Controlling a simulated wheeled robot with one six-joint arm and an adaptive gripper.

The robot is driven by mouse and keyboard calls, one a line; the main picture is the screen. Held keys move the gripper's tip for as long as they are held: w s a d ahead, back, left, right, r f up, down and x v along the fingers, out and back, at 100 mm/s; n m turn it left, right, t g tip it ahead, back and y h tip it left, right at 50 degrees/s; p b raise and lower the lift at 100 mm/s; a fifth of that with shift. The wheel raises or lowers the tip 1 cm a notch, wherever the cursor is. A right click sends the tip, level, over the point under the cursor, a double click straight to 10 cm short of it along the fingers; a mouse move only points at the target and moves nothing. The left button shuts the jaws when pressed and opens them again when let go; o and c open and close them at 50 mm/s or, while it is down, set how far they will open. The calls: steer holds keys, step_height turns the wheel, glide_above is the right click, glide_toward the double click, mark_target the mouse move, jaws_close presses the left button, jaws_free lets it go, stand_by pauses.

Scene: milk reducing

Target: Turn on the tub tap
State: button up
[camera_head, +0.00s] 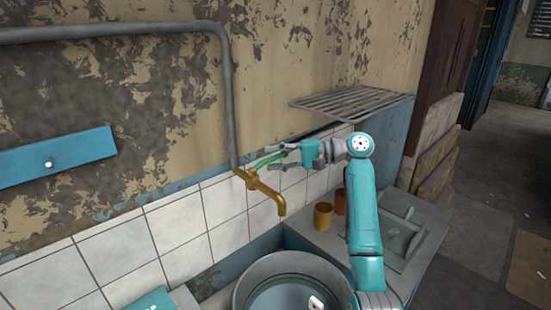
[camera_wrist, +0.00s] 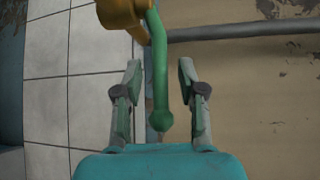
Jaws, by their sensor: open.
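The brass tub tap (camera_head: 265,192) juts from the tiled wall, its spout pointing down over the tub (camera_head: 290,284). Its green lever handle (camera_head: 268,158) reaches from the tap body toward my gripper (camera_head: 284,159). In the wrist view the green handle (camera_wrist: 158,75) hangs down from the brass body (camera_wrist: 122,14). Its rounded end lies between the two fingers of my gripper (camera_wrist: 158,75), which stand open on either side with gaps. I see no contact between the fingers and the handle. No water shows at the spout.
A grey pipe (camera_head: 228,100) runs down the wall to the tap. A wire rack (camera_head: 352,103) sticks out of the wall above my wrist. An orange cup (camera_head: 323,216) and a reddish cup (camera_head: 340,201) stand on the counter right of the tub.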

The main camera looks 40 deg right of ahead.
jaws_close()
steer(key=shift+s, duration=0.1)
steer(key=shift+s+a+m+t+h, duration=0.35)
steer(key=shift+s+m+t+h, duration=0.55)
steer(key=shift+m+h, duration=0.8)
steer(key=shift+s+a+m+t+h, duration=0.35)
steer(key=shift+s+m+t+h, duration=0.75)
steer(key=shift+h, duration=1)
steer(key=shift+s+a+m+t+h, duration=0.35)
steer(key=shift+s+m+t+h, duration=0.35)
steer(key=shift+m+h, duration=1.1)
jaws_free()
